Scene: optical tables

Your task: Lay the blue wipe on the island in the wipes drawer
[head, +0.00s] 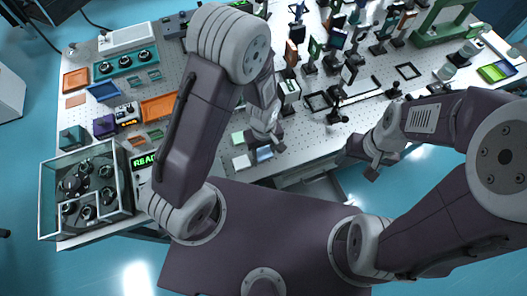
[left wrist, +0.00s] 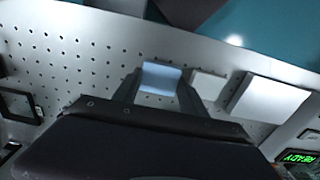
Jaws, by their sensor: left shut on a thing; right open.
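The blue wipe (head: 264,153) is a small light-blue square near the front edge of the island (head: 305,140). My left gripper (head: 270,143) is over it and shut on it; in the left wrist view the wipe (left wrist: 160,77) shows between the two fingers (left wrist: 160,88). I cannot tell whether the wipe is lifted off the surface. My right gripper (head: 372,169) is open and empty, beyond the front edge of the island at the right. A grey drawer-like part (head: 322,187) shows below the front edge between the arms; its inside is mostly hidden.
White squares (head: 241,162) and a pale green one (head: 238,138) lie left of the wipe. A glass-walled box (head: 85,190) with dark knobs stands at the front left, near a green READY display (head: 145,160). Several optic mounts crowd the back right. An empty frame (head: 317,101) lies behind.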

